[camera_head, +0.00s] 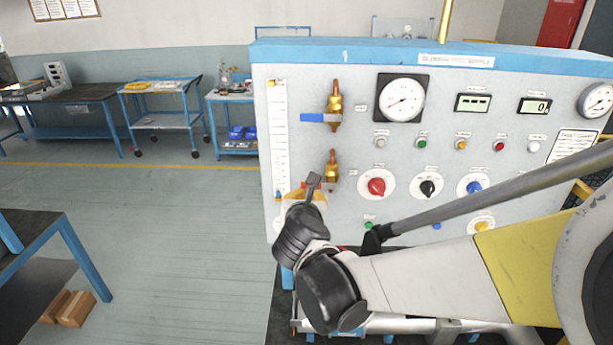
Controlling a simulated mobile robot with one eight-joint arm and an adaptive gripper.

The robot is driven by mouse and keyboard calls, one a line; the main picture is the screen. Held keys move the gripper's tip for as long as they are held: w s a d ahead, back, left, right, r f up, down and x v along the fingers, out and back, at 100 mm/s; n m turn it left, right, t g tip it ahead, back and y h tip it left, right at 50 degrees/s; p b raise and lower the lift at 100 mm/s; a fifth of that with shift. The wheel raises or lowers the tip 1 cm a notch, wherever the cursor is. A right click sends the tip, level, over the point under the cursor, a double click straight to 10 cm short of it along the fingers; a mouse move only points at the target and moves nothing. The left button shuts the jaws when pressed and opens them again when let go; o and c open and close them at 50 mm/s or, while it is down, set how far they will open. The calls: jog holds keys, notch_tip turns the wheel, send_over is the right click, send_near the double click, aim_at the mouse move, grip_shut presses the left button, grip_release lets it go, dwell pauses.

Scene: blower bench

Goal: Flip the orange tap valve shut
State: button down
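The lower brass tap valve (332,167) is mounted on the left part of the grey panel, beside the vertical scale. A little orange-red shows around its lower end, but its handle is mostly hidden by my gripper. My gripper (313,181) is in front of the panel at this valve, with a dark finger up against or just in front of the handle area. I cannot tell whether it touches the handle, or whether the fingers are open or shut. Above it is a second brass valve (335,104) with a blue handle (314,118) pointing left.
The panel (300,75) carries a round gauge (402,98), small displays, buttons and knobs, including a red knob (376,186), right of the valves. My arm crosses its lower right. A dark bench (38,230) stands at left. The floor between is clear.

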notch_tip(320, 180, down, 5)
jog(key=b, duration=0.5)
jog(key=r+p+v, duration=0.1)
jog(key=p+v, duration=0.1)
jog(key=v, duration=0.8)
jog(key=s+d+f+m+g+h+b, duration=0.1)
jog(key=s+d+f+m+g+b, duration=0.1)
jog(key=s+d+f+m+b, duration=0.3)
jog(key=d+f+m+g+b, duration=0.1)
jog(key=d+f+m, duration=0.2)
jog(key=d+m, duration=0.4)
jog(key=s+d+f+m+g+h+b, duration=0.1)
jog(key=s+d+f+m+g+b, duration=0.15)
jog(key=d+f+m+b, duration=0.35)
jog(key=s+d+f+m+y+b, duration=0.1)
jog(key=s+f+m, duration=0.2)
jog(key=s+m, duration=0.2)
jog(key=s+d+f+m+g+y+b, duration=0.1)
jog(key=s+m, duration=0.4)
jog(key=m, duration=0.7)
notch_tip(320, 180, down, 2)
jog(key=shift+s+d+f+b, duration=0.1)
jog(key=shift+s+d+b, duration=0.1)
jog(key=shift+b, duration=0.35)
jog(key=shift+w+g, duration=0.1)
jog(key=shift+g, duration=0.15)
